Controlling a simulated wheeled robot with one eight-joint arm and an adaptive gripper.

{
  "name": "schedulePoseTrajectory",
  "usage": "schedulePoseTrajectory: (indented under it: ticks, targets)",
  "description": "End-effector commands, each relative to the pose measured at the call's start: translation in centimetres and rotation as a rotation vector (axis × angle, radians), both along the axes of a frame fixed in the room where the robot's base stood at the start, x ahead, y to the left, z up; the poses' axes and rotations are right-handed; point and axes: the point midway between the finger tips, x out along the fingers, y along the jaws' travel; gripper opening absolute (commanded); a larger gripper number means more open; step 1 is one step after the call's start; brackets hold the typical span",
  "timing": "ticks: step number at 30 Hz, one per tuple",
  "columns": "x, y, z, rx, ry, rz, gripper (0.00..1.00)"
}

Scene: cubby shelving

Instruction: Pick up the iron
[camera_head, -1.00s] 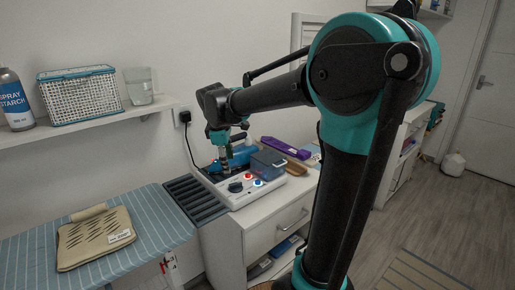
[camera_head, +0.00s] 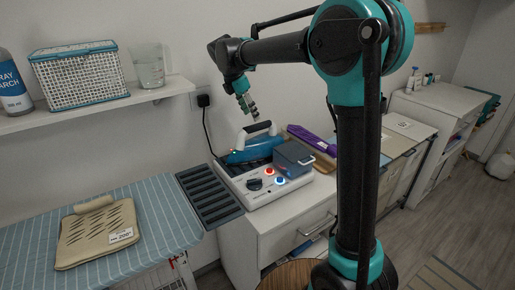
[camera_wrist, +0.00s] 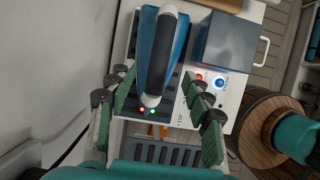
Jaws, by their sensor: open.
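The iron (camera_head: 255,148) has a blue body and a white-and-dark handle. It sits on the white steam station base (camera_head: 268,188) on the cabinet top. In the wrist view the iron's dark handle (camera_wrist: 165,52) points down the picture, lying between the spread green fingers. My gripper (camera_head: 251,112) is just above the iron in the head view. In the wrist view my gripper (camera_wrist: 160,98) is open, with one finger on each side of the handle and a gap to each. Nothing is held. How far the fingertips are above the handle is hard to tell.
A grey-blue tank (camera_head: 293,158) stands on the base right of the iron. A dark slatted rest (camera_head: 210,195) lies to its left. A purple item (camera_head: 312,138) is behind on the right. The ironing board (camera_head: 155,215) bears a beige pad (camera_head: 97,238). A wall shelf (camera_head: 100,110) is above.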

Motion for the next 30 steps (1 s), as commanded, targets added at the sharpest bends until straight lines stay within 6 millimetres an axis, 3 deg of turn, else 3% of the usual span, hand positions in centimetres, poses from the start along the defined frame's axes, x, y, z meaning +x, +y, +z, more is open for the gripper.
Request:
schedulePoseTrajectory:
  ticks: [3, 11, 21, 30]
  targets:
    - [0.4, -0.7, -1.8, 0.000, -0.001, -0.002, 0.51]
    - [0.8, -1.2, -3.5, 0.001, -0.001, -0.001, 0.51]
    - [1.7, -2.5, -7.5, 0.001, -0.001, -0.001, 0.51]
    - [1.9, -2.7, -8.0, 0.001, -0.001, -0.001, 0.51]
